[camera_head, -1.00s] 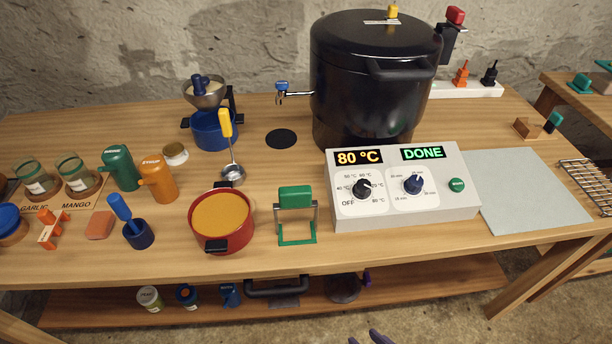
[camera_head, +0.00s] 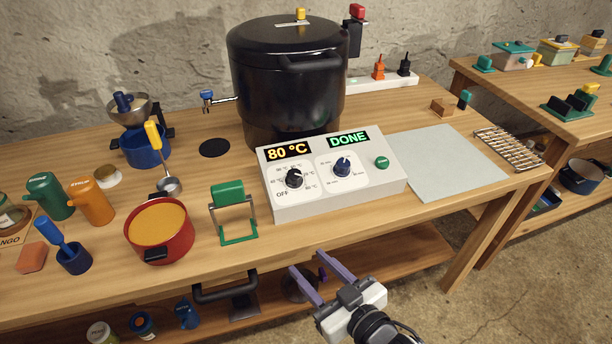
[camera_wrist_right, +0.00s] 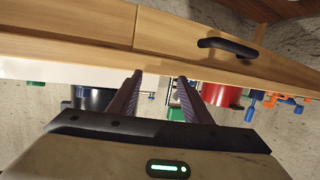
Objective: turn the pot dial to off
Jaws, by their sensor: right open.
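The white control box (camera_head: 336,192) stands on the table in front of the large black pot (camera_head: 288,85). Its left display reads 80 °C and its right one DONE. The black pot dial (camera_head: 294,178) is on the left of the sloped panel, with OFF marked at its lower left. A blue dial (camera_head: 342,165) and a green button (camera_head: 382,162) are to its right. My right gripper (camera_head: 307,269) is open and empty, in front of the table edge and below the box. It also shows in the right wrist view (camera_wrist_right: 157,78). My left gripper is not in view.
A green stand (camera_head: 232,212) and a red pot (camera_head: 160,231) of orange content are left of the box. A grey mat (camera_head: 440,160) lies to its right. A black handle (camera_head: 225,290) and a lower shelf (camera_head: 385,257) are below the tabletop.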

